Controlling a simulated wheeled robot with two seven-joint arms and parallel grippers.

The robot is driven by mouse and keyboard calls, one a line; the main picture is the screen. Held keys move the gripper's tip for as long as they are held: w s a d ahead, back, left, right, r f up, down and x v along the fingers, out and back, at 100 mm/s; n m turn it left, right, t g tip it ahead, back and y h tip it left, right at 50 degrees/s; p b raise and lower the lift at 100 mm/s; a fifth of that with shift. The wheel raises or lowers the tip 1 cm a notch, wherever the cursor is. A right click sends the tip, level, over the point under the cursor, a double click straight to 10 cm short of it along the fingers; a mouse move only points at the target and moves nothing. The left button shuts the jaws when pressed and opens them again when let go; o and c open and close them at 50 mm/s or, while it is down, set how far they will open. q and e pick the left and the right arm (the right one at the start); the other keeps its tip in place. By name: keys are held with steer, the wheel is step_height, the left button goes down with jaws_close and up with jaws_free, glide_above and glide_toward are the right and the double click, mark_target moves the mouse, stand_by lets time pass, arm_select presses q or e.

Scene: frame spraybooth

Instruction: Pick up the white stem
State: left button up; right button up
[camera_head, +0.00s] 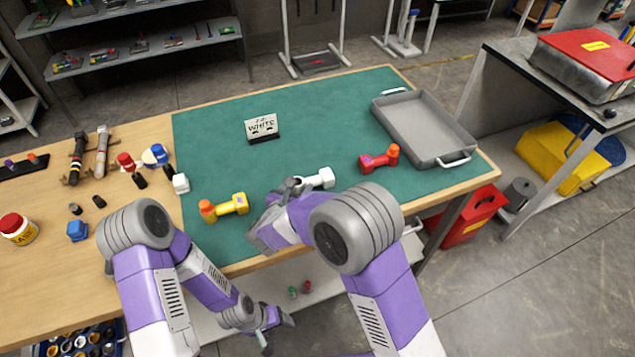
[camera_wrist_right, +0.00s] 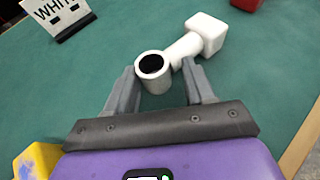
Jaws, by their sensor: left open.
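The white stem (camera_head: 320,178) lies on the green mat, left of the red stem. In the right wrist view the white stem (camera_wrist_right: 188,48) shows a hollow round end towards me and a blocky end farther away. My right gripper (camera_head: 291,186) is at its near end. In the wrist view its fingers (camera_wrist_right: 160,72) stand apart on either side of the hollow end, with a gap visible at the right finger. My left gripper (camera_head: 278,332) is open and empty, low in front of the table edge. A "WHITE" sign (camera_head: 262,126) stands on the mat.
A yellow stem (camera_head: 226,207) lies left of my right gripper, and a red stem (camera_head: 378,159) lies to the right. A grey tray (camera_head: 446,128) sits at the mat's right side. Tools and small parts lie on the left wooden area. The mat's back middle is clear.

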steer(key=c, duration=0.7)
steer(key=shift+r, duration=0.1)
